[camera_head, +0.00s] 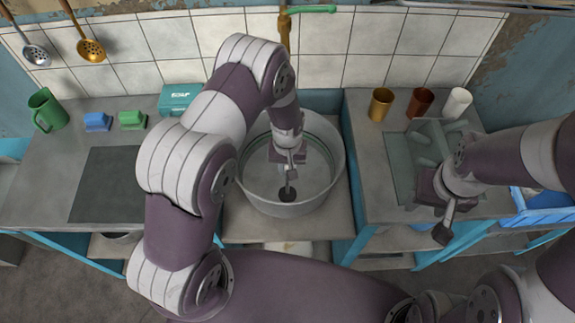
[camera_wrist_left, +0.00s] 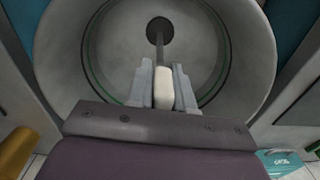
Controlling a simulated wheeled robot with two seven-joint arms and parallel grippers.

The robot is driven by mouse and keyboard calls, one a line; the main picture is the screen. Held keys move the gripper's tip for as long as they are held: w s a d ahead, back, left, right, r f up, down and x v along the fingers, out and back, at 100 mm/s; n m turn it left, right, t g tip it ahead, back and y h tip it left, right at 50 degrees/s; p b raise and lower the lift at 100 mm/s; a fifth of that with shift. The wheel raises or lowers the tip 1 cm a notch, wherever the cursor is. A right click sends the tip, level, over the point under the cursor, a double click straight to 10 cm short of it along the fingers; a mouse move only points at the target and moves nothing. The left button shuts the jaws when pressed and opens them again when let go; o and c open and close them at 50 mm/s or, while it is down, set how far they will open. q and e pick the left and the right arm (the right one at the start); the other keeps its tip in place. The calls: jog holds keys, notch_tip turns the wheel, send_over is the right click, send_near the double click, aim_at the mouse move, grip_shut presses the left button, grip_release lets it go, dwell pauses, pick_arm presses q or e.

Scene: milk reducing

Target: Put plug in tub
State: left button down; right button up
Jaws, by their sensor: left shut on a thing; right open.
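The tub (camera_head: 330,180) is a round grey metal basin with a green line inside. My left gripper (camera_head: 289,172) reaches down into it and is shut on the pale handle of the plug. In the left wrist view, my left gripper (camera_wrist_left: 162,80) has its fingers on both sides of this handle. A thin stem runs from it to the plug's dark round end (camera_wrist_left: 159,30), also seen in the head view as the plug (camera_head: 288,194), over the tub floor. I cannot tell whether it touches the floor. My right gripper (camera_head: 443,232) is open and empty at the right counter's front.
A faucet (camera_head: 286,30) stands behind the tub. A green mug (camera_head: 46,110), blue and green sponges (camera_head: 97,122) and a soap box (camera_head: 178,97) are on the left counter. Several cups (camera_head: 420,104) and a dish rack (camera_head: 435,140) are on the right.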

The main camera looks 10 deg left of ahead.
pick_arm(q)
jog(key=shift+f, duration=0.35)
dwell(0.4)
jog(key=shift+c, duration=1.4)
grip_release()
jog(key=shift+r, duration=0.1)
notch_tip(320, 180, up, 8)
jog(key=p, duration=0.5)
jog(key=shift+f+p, duration=0.25)
jog(key=shift+p, duration=0.15)
jog(key=shift+f, duration=0.1)
